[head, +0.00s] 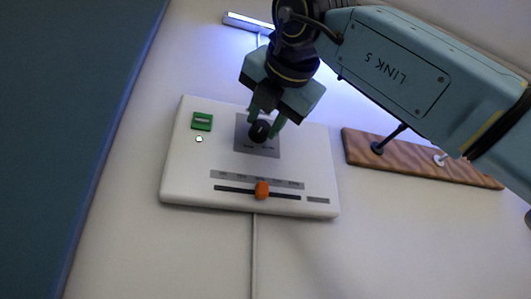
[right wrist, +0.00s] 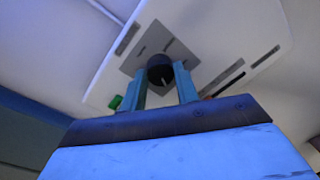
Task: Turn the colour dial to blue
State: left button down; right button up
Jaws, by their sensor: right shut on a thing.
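A white control panel (head: 180,170) is mounted on the wall. Its black round dial (head: 259,131) sits on a grey square plate (head: 243,142) in the panel's upper middle. My right gripper (head: 264,122) reaches down from above, with its green fingertips on either side of the dial, shut on it. In the right wrist view the dial (right wrist: 160,70) shows between the two fingers, with a pale pointer line on its face. The small labels around the dial are too blurred to read, so its setting cannot be told. My left gripper is not in view.
The panel also has an orange slider (head: 262,190) in a dark slot and a green rocker switch (head: 202,121). A lit lamp bar (head: 248,22) is above. A wooden rail with pegs (head: 358,146) is at the right. A cable (head: 254,255) runs down the wall.

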aim_at(262, 126)
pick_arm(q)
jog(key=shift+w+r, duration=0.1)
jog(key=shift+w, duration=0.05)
pick_arm(e)
jog(key=shift+a+f+m, duration=0.1)
jog(key=shift+f+m, duration=0.05)
jog(key=shift+m, duration=0.25)
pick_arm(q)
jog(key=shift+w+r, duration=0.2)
pick_arm(e)
jog(key=o, duration=1)
jog(key=shift+c, duration=0.2)
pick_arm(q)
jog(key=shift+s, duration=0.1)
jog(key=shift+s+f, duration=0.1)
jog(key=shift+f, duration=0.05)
pick_arm(e)
jog(key=shift+s, duration=0.1)
